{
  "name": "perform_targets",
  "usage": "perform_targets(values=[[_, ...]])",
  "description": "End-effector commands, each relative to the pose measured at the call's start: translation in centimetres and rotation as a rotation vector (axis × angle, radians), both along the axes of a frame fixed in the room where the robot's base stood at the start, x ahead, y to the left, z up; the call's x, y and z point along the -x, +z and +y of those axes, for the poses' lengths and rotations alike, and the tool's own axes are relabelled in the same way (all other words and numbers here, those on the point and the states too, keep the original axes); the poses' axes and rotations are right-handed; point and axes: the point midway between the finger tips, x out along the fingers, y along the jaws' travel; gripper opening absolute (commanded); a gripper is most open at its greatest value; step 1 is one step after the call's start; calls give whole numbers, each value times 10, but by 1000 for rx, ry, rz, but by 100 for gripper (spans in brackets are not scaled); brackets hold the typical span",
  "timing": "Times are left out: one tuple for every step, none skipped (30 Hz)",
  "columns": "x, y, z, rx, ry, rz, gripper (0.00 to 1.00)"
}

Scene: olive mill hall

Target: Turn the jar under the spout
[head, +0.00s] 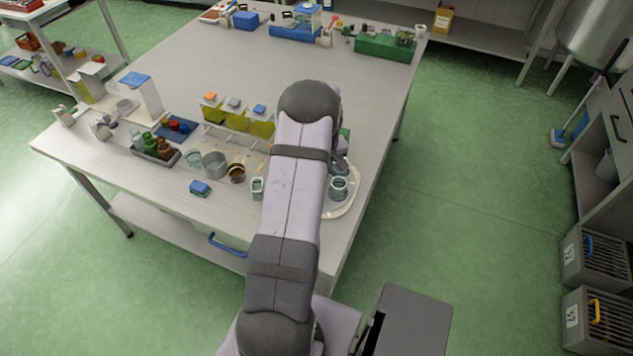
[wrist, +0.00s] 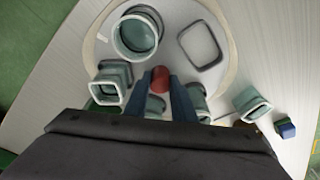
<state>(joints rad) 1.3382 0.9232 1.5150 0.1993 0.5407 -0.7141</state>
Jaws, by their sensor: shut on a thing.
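In the wrist view a pale round plate (wrist: 88,45) carries a round glass jar (wrist: 128,50) near its far edge. A dark rounded-square outline (wrist: 183,64) lies flat to the right of that jar. Square glass jars (wrist: 102,91) stand left of and behind my fingers, partly hidden by them. My gripper (wrist: 160,76) is shut on a small red knob-like piece (wrist: 160,80) between its two blue fingers. In the head view the plate (head: 345,210) and a jar (head: 338,188) show right of my arm; the gripper is hidden. I cannot make out a spout.
Another square jar (wrist: 252,103) and a small blue block (wrist: 285,129) stand right of the plate. In the head view, a row of yellow-green containers (head: 236,122), a grey pot (head: 214,164) and a dark bottle rack (head: 155,152) stand left of my arm. The bench's far middle is clear.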

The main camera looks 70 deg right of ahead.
Motion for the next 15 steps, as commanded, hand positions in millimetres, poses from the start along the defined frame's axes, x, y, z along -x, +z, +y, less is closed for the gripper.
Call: perform_targets(values=[[-5,0,-1,6,26,-7,7],[-5,0,-1,6,40,-7,7],[-5,0,-1,6,61,-7,7],[-5,0,-1,6,78,-7,7],[-5,0,-1,5,93,-7,7],[-5,0,-1,4,115,-6,7],[-5,0,-1,4,131,-6,7],[-5,0,-1,4,145,-6,7],[-5,0,-1,4,167,-6,7],[-5,0,-1,3,183,-7,7],[-5,0,-1,3,198,-7,7],[-5,0,-1,5,221,-6,7],[-5,0,-1,4,238,-6,7],[-5,0,-1,3,255,-7,7],[-5,0,-1,4,278,-6,7]])
